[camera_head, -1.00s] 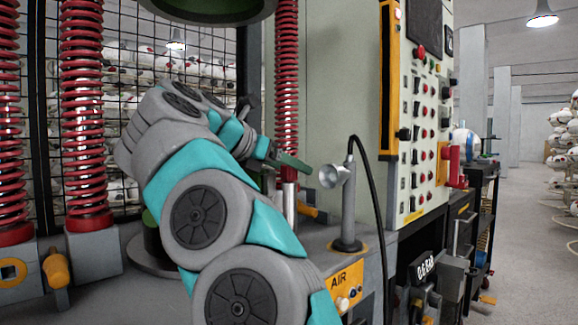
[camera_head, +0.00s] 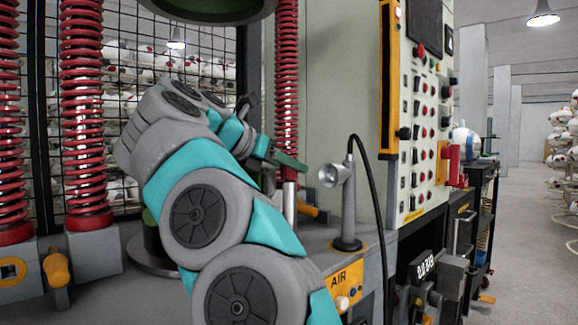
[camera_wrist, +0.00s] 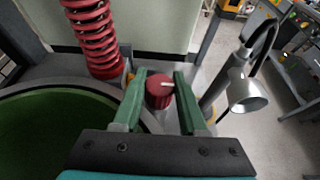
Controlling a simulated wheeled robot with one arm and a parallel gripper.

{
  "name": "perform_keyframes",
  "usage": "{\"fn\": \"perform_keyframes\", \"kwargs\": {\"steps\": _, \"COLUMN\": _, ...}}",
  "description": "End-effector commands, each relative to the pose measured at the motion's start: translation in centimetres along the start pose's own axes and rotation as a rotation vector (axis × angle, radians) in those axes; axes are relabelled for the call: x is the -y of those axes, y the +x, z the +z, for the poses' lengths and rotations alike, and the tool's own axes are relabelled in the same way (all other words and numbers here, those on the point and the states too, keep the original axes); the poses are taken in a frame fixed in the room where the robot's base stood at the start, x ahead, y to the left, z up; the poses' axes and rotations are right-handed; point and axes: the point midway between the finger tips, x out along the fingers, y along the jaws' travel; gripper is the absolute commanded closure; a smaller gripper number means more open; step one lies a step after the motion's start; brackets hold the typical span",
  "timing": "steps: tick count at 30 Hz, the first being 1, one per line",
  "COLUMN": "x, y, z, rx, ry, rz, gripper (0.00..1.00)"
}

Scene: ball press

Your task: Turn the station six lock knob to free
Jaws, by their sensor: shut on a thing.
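A round red knob (camera_wrist: 160,88) with a white pointer line shows in the wrist view, between my two green fingers. The pointer line points to the right in that view. My gripper (camera_wrist: 160,98) is shut on the knob, with one finger on its left and one on its right. In the head view my gripper (camera_head: 285,161) is at the top of a short silver post (camera_head: 289,195). The knob is hidden behind the fingers there. I cannot read any lock or free marking.
A grey lamp (camera_head: 335,175) on a stand is close to the right of my gripper. A red spring column (camera_head: 286,80) rises behind. A green round bowl-like part (camera_wrist: 50,135) lies to the left in the wrist view. A control panel (camera_head: 424,130) stands further right.

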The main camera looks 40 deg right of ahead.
Motion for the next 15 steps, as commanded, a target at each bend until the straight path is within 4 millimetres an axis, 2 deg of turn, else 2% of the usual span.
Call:
{"fn": "perform_keyframes", "kwargs": {"steps": 8, "x": 0.0, "y": 0.08, "z": -0.27, "rx": 0.001, "ry": -0.023, "rz": 0.063, "gripper": 1.0}}
{"fn": "perform_keyframes", "kwargs": {"steps": 15, "x": 0.13, "y": 0.15, "z": -0.38, "rx": -0.002, "ry": -0.082, "rz": 0.212, "gripper": 1.0}}
